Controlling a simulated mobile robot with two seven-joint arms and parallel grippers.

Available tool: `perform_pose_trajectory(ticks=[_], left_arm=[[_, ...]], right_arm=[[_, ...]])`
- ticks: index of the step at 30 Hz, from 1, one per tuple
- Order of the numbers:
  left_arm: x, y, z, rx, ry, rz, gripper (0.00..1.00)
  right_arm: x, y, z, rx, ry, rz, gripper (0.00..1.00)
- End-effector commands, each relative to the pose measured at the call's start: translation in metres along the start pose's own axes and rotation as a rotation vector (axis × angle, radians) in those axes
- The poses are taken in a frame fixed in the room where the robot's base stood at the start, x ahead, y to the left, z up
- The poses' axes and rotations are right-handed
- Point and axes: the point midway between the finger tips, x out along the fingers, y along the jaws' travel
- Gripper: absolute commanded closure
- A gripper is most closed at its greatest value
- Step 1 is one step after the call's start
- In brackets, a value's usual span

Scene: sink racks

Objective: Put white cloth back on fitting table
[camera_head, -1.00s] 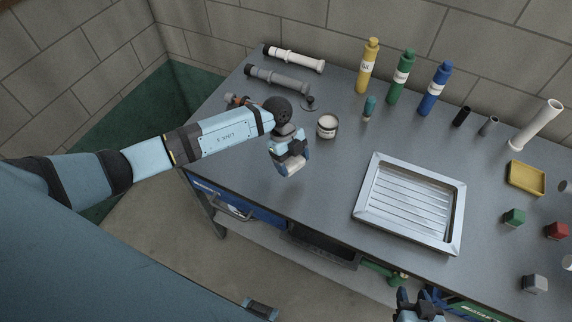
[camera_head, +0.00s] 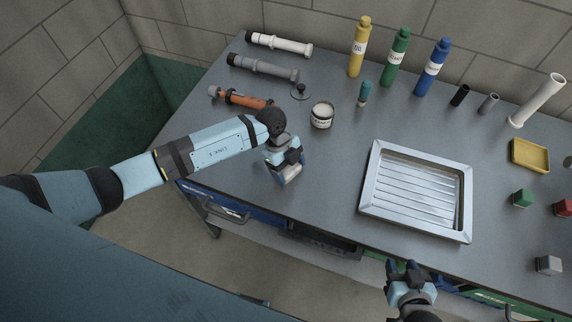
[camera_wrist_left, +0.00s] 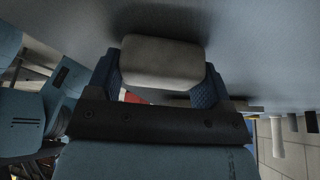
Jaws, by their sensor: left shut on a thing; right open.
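My left gripper (camera_head: 289,170) is shut on the white cloth (camera_wrist_left: 162,60), which looks like a rounded pale block between the fingers in the left wrist view. In the head view only a small pale bit of it (camera_head: 292,173) shows at the fingertips, over the front left part of the grey table (camera_head: 330,185). I cannot tell whether the cloth touches the table top. My right gripper (camera_head: 402,272) is open and empty at the table's front edge, below the metal tray.
A metal tray (camera_head: 372,208) stands right of my left gripper. A small jar (camera_head: 321,115) and an orange tool (camera_head: 245,100) lie behind it. Pipes (camera_head: 263,68) and several bottles (camera_head: 396,60) line the back. The table between the left gripper and the tray is clear.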

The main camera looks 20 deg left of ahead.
Motion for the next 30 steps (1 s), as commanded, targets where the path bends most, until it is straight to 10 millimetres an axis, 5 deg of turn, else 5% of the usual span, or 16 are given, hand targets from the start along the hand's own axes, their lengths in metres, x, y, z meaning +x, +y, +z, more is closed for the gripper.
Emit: perform_pose_trajectory(ticks=[8,9,12,22,30], left_arm=[[0.003,0.0,0.001,-0.001,0.001,0.001,0.48],[0.003,0.0,0.001,-0.001,0.001,0.001,0.22],[0.003,0.0,0.001,-0.001,0.001,0.001,0.01],[-0.001,0.0,-0.001,0.0,0.001,0.0,0.01],[-0.046,0.0,-0.003,-0.001,0.0,0.0,0.01]], right_arm=[[-0.003,0.002,0.005,-0.006,-0.009,0.001,0.57],[-0.003,0.002,0.005,-0.006,-0.01,0.001,0.57],[-0.003,0.002,0.007,-0.006,-0.013,0.001,0.57],[-0.003,0.001,0.007,-0.005,-0.015,0.0,0.57],[-0.024,0.004,-0.027,-0.009,-0.008,0.01,0.57]])
